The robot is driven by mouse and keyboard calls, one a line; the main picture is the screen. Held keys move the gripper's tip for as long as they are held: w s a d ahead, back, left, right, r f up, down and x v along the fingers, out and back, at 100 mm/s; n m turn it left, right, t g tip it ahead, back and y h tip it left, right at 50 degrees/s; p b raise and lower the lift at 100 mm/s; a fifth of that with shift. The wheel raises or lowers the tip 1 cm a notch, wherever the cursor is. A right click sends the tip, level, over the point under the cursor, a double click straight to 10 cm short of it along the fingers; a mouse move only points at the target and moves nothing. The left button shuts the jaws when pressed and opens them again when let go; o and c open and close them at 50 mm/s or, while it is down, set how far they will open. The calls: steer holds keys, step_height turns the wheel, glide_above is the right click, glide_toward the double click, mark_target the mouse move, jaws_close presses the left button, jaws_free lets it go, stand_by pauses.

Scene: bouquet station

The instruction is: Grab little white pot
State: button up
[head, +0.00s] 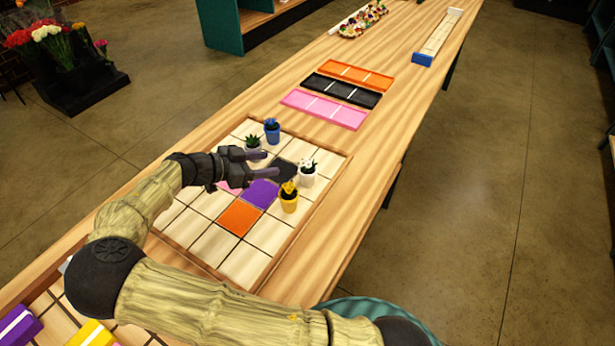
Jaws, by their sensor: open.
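The little white pot (307,179) holds a white-flowered plant and stands upright on the right part of the gridded wooden board (272,268). My gripper (274,163) reaches in from the left above the board, its fingers pointing right toward the white pot. The gripper is open, with nothing seen between its fingers, and it looks apart from the pot. The height of the fingers above the board is hard to tell.
A yellow pot (289,202) stands just below the white pot. A blue pot (272,135) and a dark green plant (253,142) stand behind my gripper. Pink (325,109), black (342,91) and orange (356,76) trays lie farther back. Bare table lies right of the board.

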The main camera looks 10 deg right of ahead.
mark_target(306, 162)
steer(key=b+x, duration=0.2)
steer(key=x, duration=0.8)
steer(key=shift+w+d+f, duration=0.2)
steer(key=shift+d, duration=0.1)
steer(key=x, duration=0.4)
steer(key=shift+s+d+f+b, duration=0.15)
steer(key=shift+s+f+b, duration=0.15)
steer(key=shift+f+b, duration=0.1)
steer(key=shift+w+d+f, duration=0.15)
steer(key=shift+d, duration=0.25)
jaws_close()
